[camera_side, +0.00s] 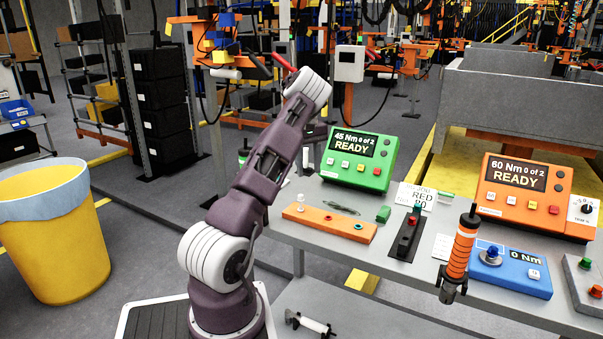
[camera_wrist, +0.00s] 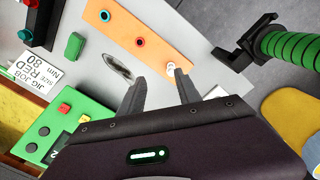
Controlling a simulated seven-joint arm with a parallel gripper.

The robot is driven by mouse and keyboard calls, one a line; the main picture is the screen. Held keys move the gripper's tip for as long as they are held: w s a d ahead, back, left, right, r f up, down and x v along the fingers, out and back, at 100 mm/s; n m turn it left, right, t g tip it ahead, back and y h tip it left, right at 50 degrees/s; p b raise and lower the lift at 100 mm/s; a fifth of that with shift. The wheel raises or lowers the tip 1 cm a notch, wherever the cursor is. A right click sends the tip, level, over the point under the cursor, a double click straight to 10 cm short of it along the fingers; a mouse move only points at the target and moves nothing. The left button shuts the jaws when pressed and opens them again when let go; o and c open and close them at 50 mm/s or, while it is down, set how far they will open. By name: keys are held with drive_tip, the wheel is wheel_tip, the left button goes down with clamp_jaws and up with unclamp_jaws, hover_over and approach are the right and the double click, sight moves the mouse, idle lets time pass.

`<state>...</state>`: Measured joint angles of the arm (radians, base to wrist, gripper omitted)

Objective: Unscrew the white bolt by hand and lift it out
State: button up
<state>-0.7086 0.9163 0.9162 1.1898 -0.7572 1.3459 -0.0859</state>
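The white bolt (camera_wrist: 172,68) stands at one end of the orange block (camera_wrist: 140,30) in the wrist view, just beyond the tip of my right-hand finger. In the side view the white bolt (camera_side: 300,209) is at the left end of the orange block (camera_side: 341,229). My gripper (camera_wrist: 160,75) is open and nothing is between its fingers. The bolt lies nearer the right finger than the middle of the gap. In the side view my arm hides the gripper.
The block also has a red-ringed hole (camera_wrist: 139,41) and a teal-ringed hole (camera_wrist: 105,15). A green-handled tool (camera_wrist: 290,46) stands right of the block in the wrist view. A green controller (camera_side: 359,158) reads 45 Nm, 0 of 2, READY. An orange-handled tool (camera_side: 460,255) stands at the right.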

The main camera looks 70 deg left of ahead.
sight(301, 196)
drive_tip(key=shift+g, duration=0.3)
drive_tip(key=f, duration=0.1)
drive_tip(key=s+a+f, duration=0.1)
drive_tip(key=a+f, duration=0.1)
drive_tip(key=shift+s+a+f, duration=0.15)
drive_tip(key=shift+s+a, duration=0.05)
drive_tip(key=shift+s, duration=0.15)
wheel_tip(301, 196, down, 7)
drive_tip(key=shift+r, duration=0.15)
drive_tip(key=c, duration=0.8)
clamp_jaws()
drive_tip(key=shift+r, duration=0.3)
drive_tip(key=shift+r, duration=3.5)
